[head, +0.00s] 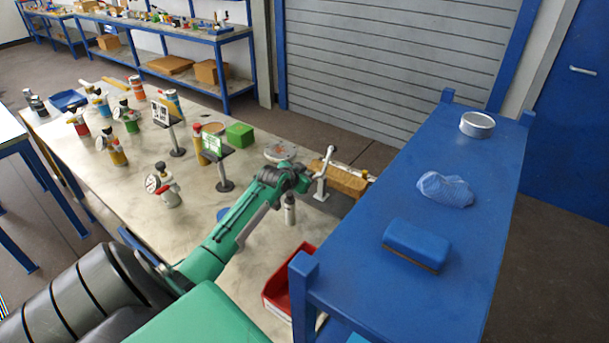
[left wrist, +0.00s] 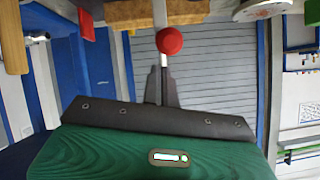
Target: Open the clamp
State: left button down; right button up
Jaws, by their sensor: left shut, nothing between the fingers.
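A metal post with a slim upright lever (head: 325,172), which looks like the clamp, stands at the table's far right end. In the left wrist view a red ball knob (left wrist: 170,41) on a pale metal rod shows just past my fingers. My left gripper (head: 303,178) is close beside the post in the head view. In the left wrist view its dark fingers (left wrist: 163,88) are together and empty, pointing toward the knob. I cannot tell whether they touch the rod. My right gripper is not in view.
A brown block (head: 347,181) lies behind the post. A red bin (head: 287,283) and a blue shelf unit (head: 410,215) are at the right. Several gauges and cans crowd the table's left half.

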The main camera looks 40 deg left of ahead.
pick_arm(q)
jog(key=shift+s+a+f, duration=0.1)
jog(key=shift+s+f, duration=0.15)
jog(key=shift+f, duration=0.3)
